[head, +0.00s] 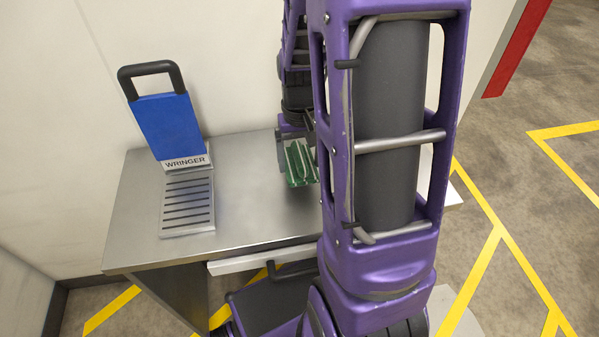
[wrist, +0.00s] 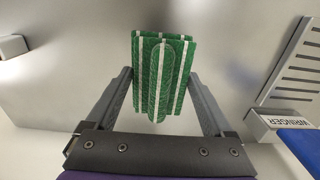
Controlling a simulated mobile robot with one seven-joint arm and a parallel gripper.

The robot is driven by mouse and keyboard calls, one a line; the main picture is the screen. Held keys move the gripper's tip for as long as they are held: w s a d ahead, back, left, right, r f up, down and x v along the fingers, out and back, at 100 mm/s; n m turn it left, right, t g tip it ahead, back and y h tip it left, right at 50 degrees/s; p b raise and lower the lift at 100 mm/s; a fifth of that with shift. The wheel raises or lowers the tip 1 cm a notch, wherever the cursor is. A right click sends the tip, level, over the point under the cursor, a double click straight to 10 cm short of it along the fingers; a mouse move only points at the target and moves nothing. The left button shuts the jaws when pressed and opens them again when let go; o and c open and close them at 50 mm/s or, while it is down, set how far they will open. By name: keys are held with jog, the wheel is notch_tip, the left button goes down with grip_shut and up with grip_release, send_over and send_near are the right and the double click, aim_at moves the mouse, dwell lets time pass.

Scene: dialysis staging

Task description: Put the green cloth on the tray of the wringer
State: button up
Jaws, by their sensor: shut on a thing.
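The green cloth (head: 300,162), folded and with white stripes, is over the right half of the steel table in the head view. In the wrist view the cloth (wrist: 160,75) is between the two fingers of my gripper (wrist: 160,100), which is shut on it. How high it is above the table I cannot tell exactly. The wringer (head: 168,125) has a blue upright plate with a black handle, standing at the left of the table. Its slotted grey tray (head: 187,230) lies flat in front and is bare. The tray also shows in the wrist view (wrist: 279,78).
The steel table (head: 245,215) is clear between the wringer and my gripper. A wall (head: 60,130) stands behind it. A light-coloured object (wrist: 12,47) shows at the left edge of the wrist view. My arm hides the table's right part in the head view.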

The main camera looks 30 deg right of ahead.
jog(key=shift+f+b, duration=0.4)
jog(key=shift+f, duration=1.45)
jog(key=shift+f, duration=0.25)
jog(key=o, duration=0.9)
jog(key=shift+r, duration=0.1)
